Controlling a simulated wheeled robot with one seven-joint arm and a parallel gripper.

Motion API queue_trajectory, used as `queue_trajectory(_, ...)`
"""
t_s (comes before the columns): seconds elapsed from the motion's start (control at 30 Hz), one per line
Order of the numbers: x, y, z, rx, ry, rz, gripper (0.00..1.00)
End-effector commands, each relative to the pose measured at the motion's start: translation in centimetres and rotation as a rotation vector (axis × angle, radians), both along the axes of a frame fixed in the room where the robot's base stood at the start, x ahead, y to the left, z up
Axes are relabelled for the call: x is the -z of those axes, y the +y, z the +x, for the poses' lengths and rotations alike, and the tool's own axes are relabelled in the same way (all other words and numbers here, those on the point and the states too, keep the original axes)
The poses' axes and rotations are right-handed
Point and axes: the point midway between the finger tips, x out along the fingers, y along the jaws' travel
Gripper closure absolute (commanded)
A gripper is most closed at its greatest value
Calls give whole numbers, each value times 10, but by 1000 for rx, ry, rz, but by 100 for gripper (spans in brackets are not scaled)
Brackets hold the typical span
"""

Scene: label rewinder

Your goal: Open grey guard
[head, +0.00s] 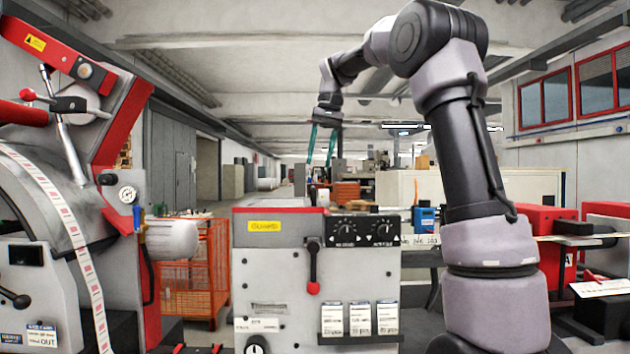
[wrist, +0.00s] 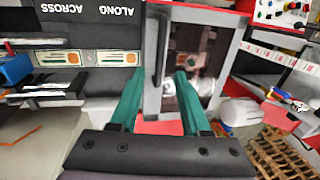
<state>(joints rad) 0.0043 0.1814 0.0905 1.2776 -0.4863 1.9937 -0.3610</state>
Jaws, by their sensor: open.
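The grey guard (wrist: 208,15) shows in the wrist view as a grey frame around a see-through pane, with rollers visible behind it. A dark bar handle (wrist: 161,50) runs along its left side. The guard looks closed over the rollers. My gripper (wrist: 162,76) is open and empty, with its two teal fingers pointing towards the handle; I cannot tell how far apart they are. In the head view my gripper (head: 319,160) hangs above and behind the grey machine cabinet. The cabinet carries a yellow GUARD label (head: 264,226); the guard itself is hard to make out there.
A lever with a red knob (head: 313,288) and two dark dials (head: 364,229) are on the cabinet front. A large label reel machine (head: 45,230) stands at left. An orange mesh cage (head: 205,280) is behind. A blue device (head: 425,217) stands right of the cabinet.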

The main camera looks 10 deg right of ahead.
Motion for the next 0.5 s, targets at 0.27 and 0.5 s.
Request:
queue_trajectory(0.27,47,10,1,-1,1,0,53)
queue_trajectory(0.5,62,13,2,0,-1,1,53)
